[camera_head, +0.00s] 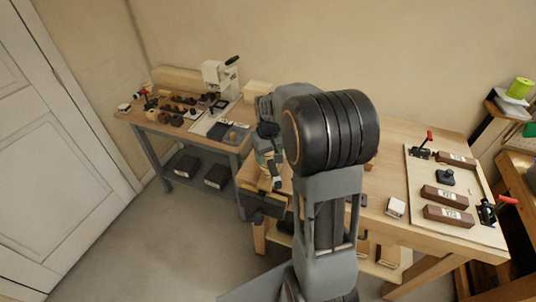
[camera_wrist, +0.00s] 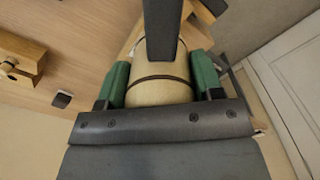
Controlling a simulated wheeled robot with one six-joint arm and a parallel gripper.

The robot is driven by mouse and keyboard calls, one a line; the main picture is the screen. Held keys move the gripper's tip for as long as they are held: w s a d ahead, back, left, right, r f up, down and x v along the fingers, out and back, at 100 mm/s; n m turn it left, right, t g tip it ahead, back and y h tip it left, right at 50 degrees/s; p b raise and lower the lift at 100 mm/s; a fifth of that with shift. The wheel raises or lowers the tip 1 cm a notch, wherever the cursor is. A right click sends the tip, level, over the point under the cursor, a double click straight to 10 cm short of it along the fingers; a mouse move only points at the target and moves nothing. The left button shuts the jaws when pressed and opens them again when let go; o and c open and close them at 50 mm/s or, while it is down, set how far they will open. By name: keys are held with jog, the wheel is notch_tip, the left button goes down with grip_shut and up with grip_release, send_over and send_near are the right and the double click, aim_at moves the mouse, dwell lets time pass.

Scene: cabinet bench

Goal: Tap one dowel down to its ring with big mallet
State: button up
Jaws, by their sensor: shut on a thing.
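My gripper (camera_wrist: 160,88) is shut, its green pads on either side of a pale wooden cylinder with dark bands, which looks like the big mallet (camera_wrist: 160,95). A dark grey bar crosses in front of the cylinder in the wrist view. In the head view my gripper (camera_head: 265,152) is at the bench's left front corner, above a dark vise-like block (camera_head: 264,203), partly hidden by my arm. I cannot make out a dowel or its ring for certain; my arm hides the middle of the bench.
The wooden bench (camera_head: 395,160) carries a board at right with brown blocks (camera_head: 447,214) and red-handled clamps (camera_head: 422,145). A side table (camera_head: 160,125) at left holds small parts and a white machine (camera_head: 220,80). Floor at left is clear.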

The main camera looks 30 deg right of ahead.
jog(key=shift+f+b, duration=1)
jog(key=shift+f, duration=0.45)
jog(key=shift+r+p, duration=0.8)
jog(key=shift+r, duration=0.25)
jog(key=shift+r, duration=0.1)
jog(key=shift+f+b, duration=0.85)
jog(key=shift+f, duration=0.5)
